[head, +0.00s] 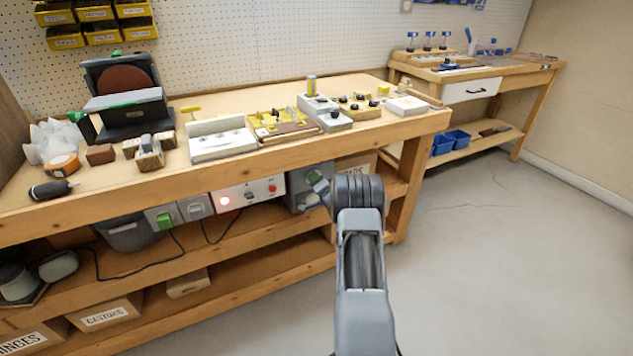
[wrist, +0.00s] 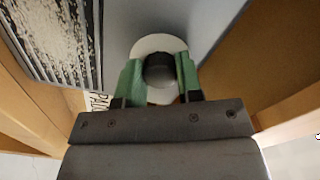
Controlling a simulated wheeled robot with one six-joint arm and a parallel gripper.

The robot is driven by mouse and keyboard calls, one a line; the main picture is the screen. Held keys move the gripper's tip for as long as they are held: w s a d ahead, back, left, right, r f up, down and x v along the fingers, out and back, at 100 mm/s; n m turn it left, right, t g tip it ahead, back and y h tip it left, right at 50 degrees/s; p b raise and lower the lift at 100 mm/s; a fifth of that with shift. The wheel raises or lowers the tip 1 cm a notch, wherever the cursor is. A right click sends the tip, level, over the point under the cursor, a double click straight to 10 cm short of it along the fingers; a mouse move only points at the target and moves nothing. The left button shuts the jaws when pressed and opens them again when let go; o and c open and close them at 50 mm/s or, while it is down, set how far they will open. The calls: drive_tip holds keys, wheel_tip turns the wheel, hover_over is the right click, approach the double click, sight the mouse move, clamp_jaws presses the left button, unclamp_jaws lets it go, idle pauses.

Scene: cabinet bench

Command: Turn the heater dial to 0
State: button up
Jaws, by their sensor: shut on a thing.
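The heater is a grey box (head: 299,197) under the front of the bench, partly hidden by my arm in the head view. Its blue-grey face (wrist: 205,25) fills the upper middle of the wrist view. The dial is a dark round knob (wrist: 160,72) on a white disc (wrist: 158,43). My gripper (head: 318,182) has green fingertips, one on each side of the dial, and is shut on it. The dial itself cannot be made out in the head view. No numbers or pointer can be read, so its setting cannot be told.
A light panel with a lit lamp and red button (head: 250,193) is left of the heater. Grey switch boxes (head: 180,212) hang further left. A dark grille (wrist: 55,35) is left of the dial. A bench leg (head: 408,190) stands to the right; the floor (head: 480,260) beyond is clear.

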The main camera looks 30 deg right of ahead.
idle(0.3)
drive_tip(key=o, duration=0.9)
drive_tip(key=s+p, duration=0.1)
drive_tip(key=s, duration=0.3)
drive_tip(key=s+a+p, duration=0.1)
drive_tip(key=s, duration=0.4)
drive_tip(key=s+p, duration=0.1)
drive_tip(key=s, duration=0.3)
drive_tip(key=shift+s+a, duration=0.35)
drive_tip(key=shift+a, duration=0.05)
